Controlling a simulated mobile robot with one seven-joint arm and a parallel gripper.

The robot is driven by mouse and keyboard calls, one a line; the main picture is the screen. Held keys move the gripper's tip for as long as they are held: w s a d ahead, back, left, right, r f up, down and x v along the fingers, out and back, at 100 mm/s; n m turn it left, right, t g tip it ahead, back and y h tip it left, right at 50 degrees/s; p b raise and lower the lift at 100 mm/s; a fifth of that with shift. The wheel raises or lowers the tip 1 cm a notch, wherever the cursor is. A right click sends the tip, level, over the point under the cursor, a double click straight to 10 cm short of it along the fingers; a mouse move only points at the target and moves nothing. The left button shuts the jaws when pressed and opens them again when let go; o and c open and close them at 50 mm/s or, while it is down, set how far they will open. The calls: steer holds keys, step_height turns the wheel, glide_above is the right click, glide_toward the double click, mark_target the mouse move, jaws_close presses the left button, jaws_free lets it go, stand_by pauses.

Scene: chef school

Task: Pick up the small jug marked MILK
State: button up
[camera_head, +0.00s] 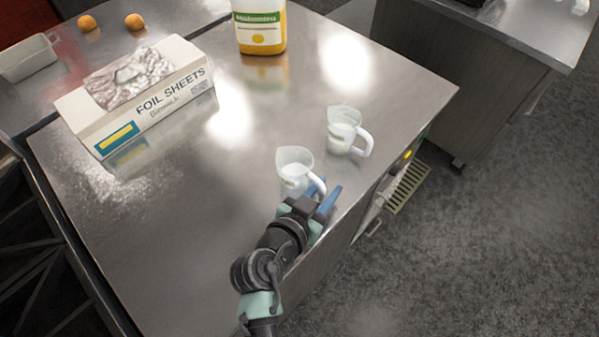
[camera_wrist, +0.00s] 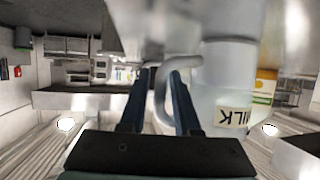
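The jug marked MILK (camera_wrist: 235,117) fills the right of the wrist view, with its label upside down. It appears to be the nearer white jug (camera_head: 292,166), which stands upright close to the counter's front edge in the head view. My gripper (camera_head: 327,190) is at that jug's handle side, with its blue fingers apart. In the wrist view the handle (camera_wrist: 160,97) shows between the two fingers of my gripper (camera_wrist: 160,74), with a gap visible on its left. A second, similar white jug (camera_head: 342,127) stands behind and to the right; its label is unreadable.
The steel counter (camera_head: 210,240) is clear left of the jugs. A foil sheets box (camera_head: 140,95) lies at the back left, and a yellow bottle (camera_head: 260,27) stands at the back. Two orange fruits (camera_head: 88,23) and a pale tray (camera_head: 28,58) are beyond. The counter's right edge drops to the floor.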

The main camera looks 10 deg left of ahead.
steer(key=shift+x, duration=0.85)
jaws_close()
steer(key=shift+r, duration=0.1)
stand_by(0.7)
